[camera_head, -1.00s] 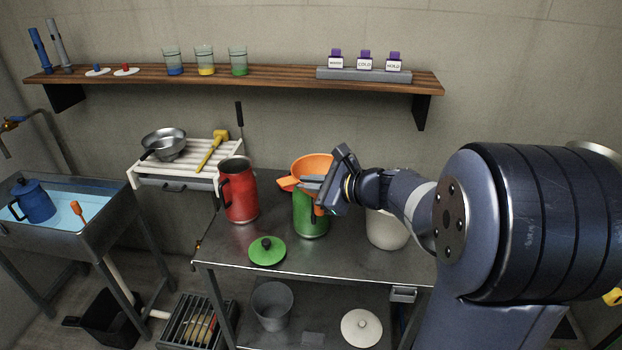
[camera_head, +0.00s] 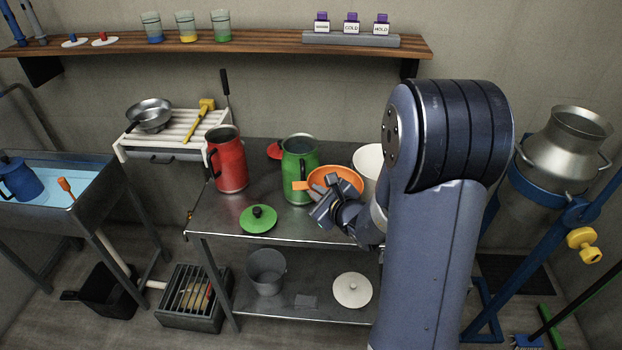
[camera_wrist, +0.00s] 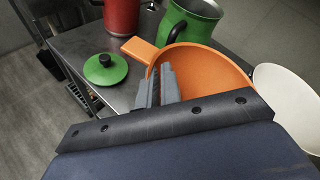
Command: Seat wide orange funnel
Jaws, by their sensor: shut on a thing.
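The wide orange funnel (camera_head: 320,177) is held by its rim in my gripper (camera_head: 334,188), which is shut on it. In the wrist view the funnel (camera_wrist: 215,66) fills the middle, with its flat tab pointing left and my gripper's jaws (camera_wrist: 156,88) at its near edge. The funnel is in front and to the right of the open green jug (camera_head: 299,172), off its mouth. A white open container (camera_head: 368,160) stands just right of the funnel, partly hidden by my arm. The funnel's spout is hidden.
A red jug (camera_head: 230,165) stands left on the steel table (camera_head: 222,222). A green lid (camera_head: 258,219) lies near the front edge, and a red lid (camera_head: 275,151) behind. A metal can (camera_head: 562,140) in a blue stand is at right. The front middle of the table is clear.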

